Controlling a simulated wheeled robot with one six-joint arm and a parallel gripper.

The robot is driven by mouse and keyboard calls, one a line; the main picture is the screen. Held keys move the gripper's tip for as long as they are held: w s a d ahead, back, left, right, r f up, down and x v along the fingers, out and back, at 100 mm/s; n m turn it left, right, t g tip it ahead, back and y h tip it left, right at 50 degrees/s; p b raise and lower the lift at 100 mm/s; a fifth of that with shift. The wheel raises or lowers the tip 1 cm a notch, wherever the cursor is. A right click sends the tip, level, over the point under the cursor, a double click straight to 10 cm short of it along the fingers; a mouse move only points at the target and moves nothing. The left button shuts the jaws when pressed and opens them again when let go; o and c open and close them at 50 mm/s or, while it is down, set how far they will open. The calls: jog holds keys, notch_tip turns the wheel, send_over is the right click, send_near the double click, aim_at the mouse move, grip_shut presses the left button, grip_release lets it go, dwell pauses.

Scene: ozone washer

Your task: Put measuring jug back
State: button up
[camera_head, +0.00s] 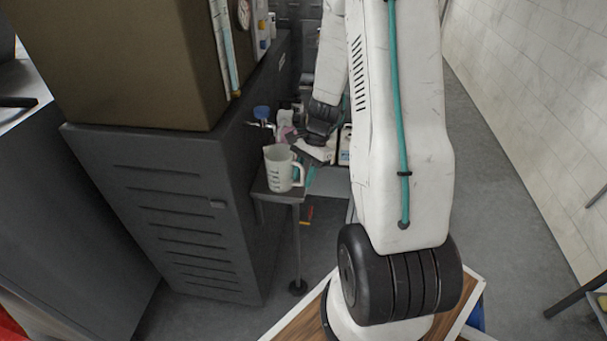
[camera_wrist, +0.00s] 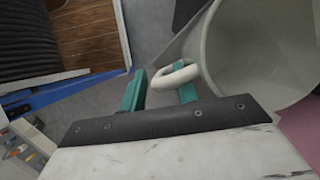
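The measuring jug (camera_head: 278,170) is white with dark markings and stands upright on a small grey side table (camera_head: 270,192). Its handle points right, toward my gripper (camera_head: 308,172). In the wrist view, the jug (camera_wrist: 262,50) fills the upper right, showing its wide mouth and its handle loop. My gripper (camera_wrist: 160,92) has its two teal fingers apart. The handle lies at the right finger, overlapping it in the picture; the left finger is clear of it. Whether the right finger is inside the loop or only touching is hard to tell.
A dark grey louvred cabinet (camera_head: 170,200) stands close left of the side table, with a large brown box (camera_head: 120,60) on top. A blue-topped item (camera_head: 262,113) and other small things crowd behind the jug. Open floor (camera_head: 500,200) lies to the right.

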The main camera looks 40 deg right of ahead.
jog(key=v, duration=1.2)
jog(key=a+r+n+h, duration=0.1)
jog(key=a+r+n, duration=0.2)
jog(key=a+r, duration=0.4)
jog(key=s+a+r+n+h, duration=0.1)
jog(key=s+a+r+n, duration=0.4)
jog(key=s+a+n, duration=0.2)
jog(key=s+a+r+n+t+h, duration=0.1)
jog(key=s+a+r+n+h, duration=0.1)
jog(key=s+a+r+n, duration=0.3)
jog(key=s+a+n, duration=0.2)
jog(key=s+a, duration=0.2)
jog(key=s, duration=0.2)
jog(key=shift+s+a+r+h, duration=0.15)
jog(key=shift+a+r+h, duration=0.15)
